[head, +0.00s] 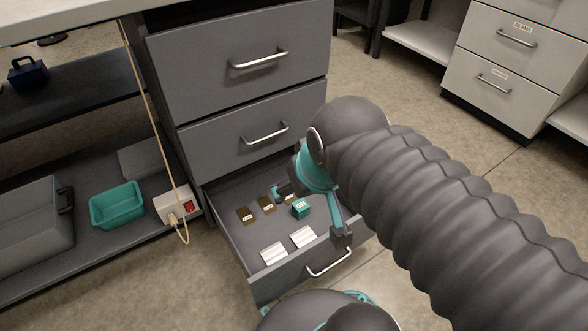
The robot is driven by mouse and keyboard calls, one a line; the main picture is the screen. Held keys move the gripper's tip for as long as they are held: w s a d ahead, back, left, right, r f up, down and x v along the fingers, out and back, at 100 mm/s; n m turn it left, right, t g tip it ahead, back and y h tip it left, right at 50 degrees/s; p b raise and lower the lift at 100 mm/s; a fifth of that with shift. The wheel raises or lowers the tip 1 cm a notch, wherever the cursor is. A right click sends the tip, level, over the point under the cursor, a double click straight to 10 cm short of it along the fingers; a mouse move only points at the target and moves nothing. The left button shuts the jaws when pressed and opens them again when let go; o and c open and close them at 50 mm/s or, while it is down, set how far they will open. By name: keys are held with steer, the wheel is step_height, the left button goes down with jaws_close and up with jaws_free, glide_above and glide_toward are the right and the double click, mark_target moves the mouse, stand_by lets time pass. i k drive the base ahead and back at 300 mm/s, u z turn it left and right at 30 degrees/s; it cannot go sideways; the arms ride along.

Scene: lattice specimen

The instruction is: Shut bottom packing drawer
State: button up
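The bottom drawer (277,285) of the grey cabinet is pulled out, and its inside shows from above. Its silver handle (330,264) is on the front panel. My gripper (310,215) hangs over the right part of the drawer, with its teal fingers spread wide apart. One dark fingertip is near the front panel, just above the handle in the picture; I cannot tell whether it touches. The other finger is over the drawer's inside. The arm hides the drawer's right side and back right corner.
The drawer holds brown boxes (246,215), a teal box (300,208) and white packs (274,253). The two upper drawers (240,62) are shut. Left is a shelf with a teal bin (117,205) and a power box (176,204). Open floor (195,275) lies in front.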

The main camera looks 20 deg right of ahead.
mark_target(226, 195)
steer(key=k, duration=1)
steer(key=u, duration=1.55)
steer(key=i, duration=1.15)
steer(key=z, duration=2.45)
